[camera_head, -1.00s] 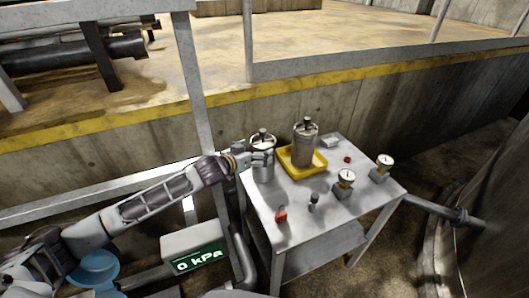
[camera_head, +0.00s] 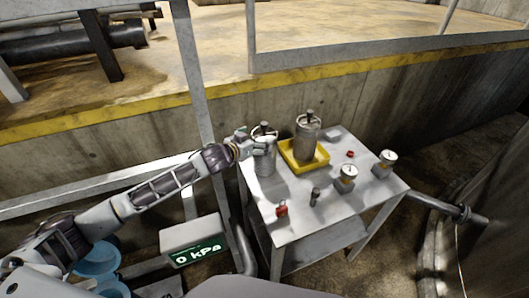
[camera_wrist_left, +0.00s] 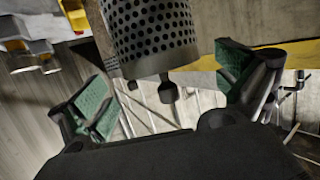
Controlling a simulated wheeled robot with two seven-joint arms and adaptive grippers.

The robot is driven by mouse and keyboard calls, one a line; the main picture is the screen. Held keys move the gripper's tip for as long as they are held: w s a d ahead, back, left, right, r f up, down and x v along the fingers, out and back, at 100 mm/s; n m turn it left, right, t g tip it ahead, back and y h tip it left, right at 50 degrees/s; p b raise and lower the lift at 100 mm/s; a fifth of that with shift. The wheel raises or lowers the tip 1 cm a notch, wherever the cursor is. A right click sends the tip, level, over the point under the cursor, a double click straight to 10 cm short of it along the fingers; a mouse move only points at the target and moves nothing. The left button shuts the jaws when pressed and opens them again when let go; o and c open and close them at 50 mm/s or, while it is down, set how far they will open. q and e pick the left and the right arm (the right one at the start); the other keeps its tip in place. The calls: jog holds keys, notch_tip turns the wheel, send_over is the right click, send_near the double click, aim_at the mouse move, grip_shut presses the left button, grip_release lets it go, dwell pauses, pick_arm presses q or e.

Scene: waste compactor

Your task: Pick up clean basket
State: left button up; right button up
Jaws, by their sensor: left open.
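A silvery, clean-looking basket (camera_head: 264,158) with a top handle stands at the back-left corner of the metal table. A browner, dirtier-looking basket (camera_head: 308,140) stands in a yellow tray (camera_head: 318,162) to its right. My left gripper (camera_head: 243,144) is at the upper left side of the silvery basket. In the left wrist view, a perforated basket (camera_wrist_left: 155,35) and its dark handle knob (camera_wrist_left: 167,92) lie between the widely spread green-padded fingers of my left gripper (camera_wrist_left: 162,62). I see a gap on both sides of the knob. My right gripper is not in view.
The metal table (camera_head: 270,190) also holds two gauges (camera_head: 347,178) (camera_head: 387,160), a red item (camera_head: 281,209), a dark upright item (camera_head: 315,196) and a small red knob (camera_head: 350,154). A railing post (camera_head: 197,90) stands behind my left arm. A 0 kPa display (camera_head: 195,252) is below it.

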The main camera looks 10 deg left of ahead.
aim_at(265, 134)
pick_arm(q)
jog(key=shift+w+d+f, duration=0.1)
jog(key=shift+w+d, duration=0.05)
jog(key=shift+w, duration=0.1)
jog(key=shift+w, duration=0.1)
jog(key=shift+f+p+x, duration=0.15)
jog(key=shift+p+x, duration=0.15)
jog(key=shift+x, duration=0.95)
jog(key=shift+f+p+x, duration=0.15)
jog(key=shift+p+x, duration=0.15)
jog(key=shift+x, duration=0.95)
jog(key=c, duration=1.5)
jog(key=shift+c, duration=0.5)
